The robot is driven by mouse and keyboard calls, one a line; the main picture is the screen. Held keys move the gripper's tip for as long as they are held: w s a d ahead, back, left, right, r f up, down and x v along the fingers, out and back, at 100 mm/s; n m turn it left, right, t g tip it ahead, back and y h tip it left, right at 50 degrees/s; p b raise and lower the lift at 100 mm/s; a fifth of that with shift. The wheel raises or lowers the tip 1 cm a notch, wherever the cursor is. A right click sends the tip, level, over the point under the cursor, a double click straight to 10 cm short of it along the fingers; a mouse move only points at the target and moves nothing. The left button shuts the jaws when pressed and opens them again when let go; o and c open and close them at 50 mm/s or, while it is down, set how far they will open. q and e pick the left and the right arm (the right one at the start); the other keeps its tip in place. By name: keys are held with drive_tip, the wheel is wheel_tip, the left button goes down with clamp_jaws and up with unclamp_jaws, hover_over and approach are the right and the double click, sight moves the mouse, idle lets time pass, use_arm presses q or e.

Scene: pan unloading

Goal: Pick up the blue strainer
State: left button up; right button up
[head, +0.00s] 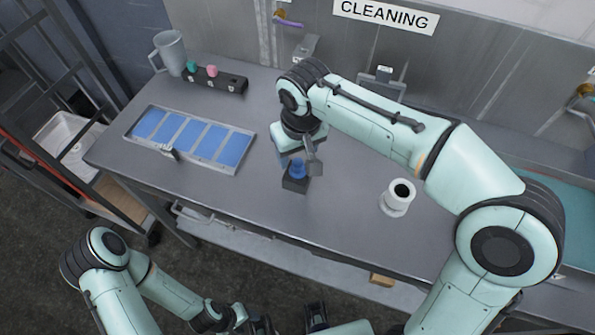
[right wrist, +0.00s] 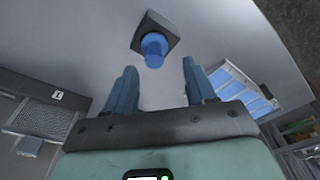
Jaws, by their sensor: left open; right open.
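The blue strainer (head: 298,171) stands upright on a small dark square holder (head: 295,186) near the middle of the table. It also shows in the right wrist view (right wrist: 154,48), just beyond the fingertips. My right gripper (head: 299,158) is open above and beside the strainer, and partly covers it in the head view. In the right wrist view the two blue fingers of my right gripper (right wrist: 160,80) are spread, with nothing between them. My left gripper (head: 289,322) is open and empty at the bottom edge, in front of the table, partly cut off.
A grey tray with blue panels (head: 239,151) lies left of the strainer. A dark rack (head: 230,84) with green and pink pieces and a grey jug (head: 171,53) stand behind it. A white cylindrical container (head: 397,198) stands to the right. The table front is clear.

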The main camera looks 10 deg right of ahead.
sight(298, 162)
drive_tip(key=f, duration=0.3)
drive_tip(key=w+f, duration=0.1)
drive_tip(key=f, duration=0.1)
drive_tip(key=shift+w+d+f, duration=0.1)
drive_tip(key=shift+d+f, duration=0.15)
drive_tip(key=shift+d, duration=0.05)
clamp_jaws()
